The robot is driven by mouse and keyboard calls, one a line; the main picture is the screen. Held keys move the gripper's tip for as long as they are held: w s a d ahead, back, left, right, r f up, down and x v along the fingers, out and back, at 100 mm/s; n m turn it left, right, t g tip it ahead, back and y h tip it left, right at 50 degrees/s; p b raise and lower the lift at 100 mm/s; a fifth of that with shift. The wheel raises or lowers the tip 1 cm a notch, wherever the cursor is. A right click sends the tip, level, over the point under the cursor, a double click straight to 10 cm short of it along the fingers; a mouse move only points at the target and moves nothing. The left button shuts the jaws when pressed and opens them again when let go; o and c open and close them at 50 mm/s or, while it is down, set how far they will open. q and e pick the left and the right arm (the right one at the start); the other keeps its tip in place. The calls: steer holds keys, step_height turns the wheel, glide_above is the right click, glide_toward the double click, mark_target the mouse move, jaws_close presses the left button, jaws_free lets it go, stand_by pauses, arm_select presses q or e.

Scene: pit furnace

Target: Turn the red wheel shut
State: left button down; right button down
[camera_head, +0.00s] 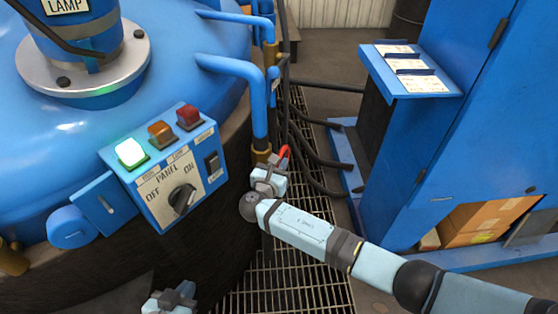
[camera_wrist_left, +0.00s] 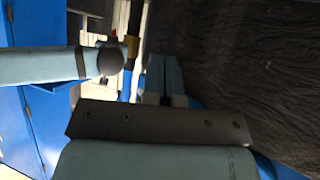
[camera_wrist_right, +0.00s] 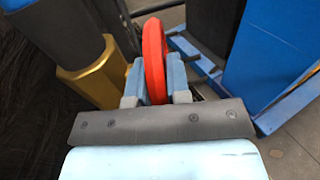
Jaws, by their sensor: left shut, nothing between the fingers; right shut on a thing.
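The red wheel (camera_wrist_right: 153,55) shows edge-on in the right wrist view, beside a brass fitting (camera_wrist_right: 93,75) at the bottom of a blue pipe. My right gripper (camera_wrist_right: 156,82) is shut on its rim, one finger on each side. In the head view only a small red piece of the wheel (camera_head: 284,151) shows above my right gripper (camera_head: 268,180); the rest is hidden. My left gripper (camera_head: 170,298) is at the bottom edge of the head view, shut and empty, away from the wheel. Its fingers also show in the left wrist view (camera_wrist_left: 165,85).
A control panel (camera_head: 172,175) with a lit green lamp and a knob is on the blue furnace (camera_head: 190,70). Blue pipes (camera_head: 258,100) run down beside the wheel. A blue cabinet (camera_head: 440,150) stands at the right. Dark hoses (camera_head: 325,160) cross the floor grating (camera_head: 290,280).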

steer(key=r+g+p, duration=0.1)
steer(key=p, duration=0.2)
steer(key=shift+r+y, duration=0.2)
steer(key=shift+y, duration=0.1)
steer(key=g+y+p, duration=0.1)
steer(key=g+p, duration=0.1)
steer(key=p, duration=0.3)
steer(key=shift+w+d+r, duration=0.1)
steer(key=shift+w, duration=0.1)
steer(key=g+p, duration=0.1)
steer(key=p, duration=0.3)
steer(key=shift+w+g+y, duration=0.15)
steer(key=shift+g+y, duration=0.25)
steer(key=shift+w+d+g+p, duration=0.1)
steer(key=shift+g+p, duration=0.2)
steer(key=shift+p, duration=0.2)
arm_select(q)
step_height(320, 180, up, 7)
steer(key=s+a, duration=0.1)
steer(key=shift+s+a, duration=0.15)
steer(key=shift+a, duration=0.1)
arm_select(e)
steer(key=shift+f, duration=0.25)
arm_select(q)
steer(key=shift+d, duration=0.15)
steer(key=shift+r, duration=0.3)
arm_select(e)
steer(key=c, duration=1.1)
jaws_free()
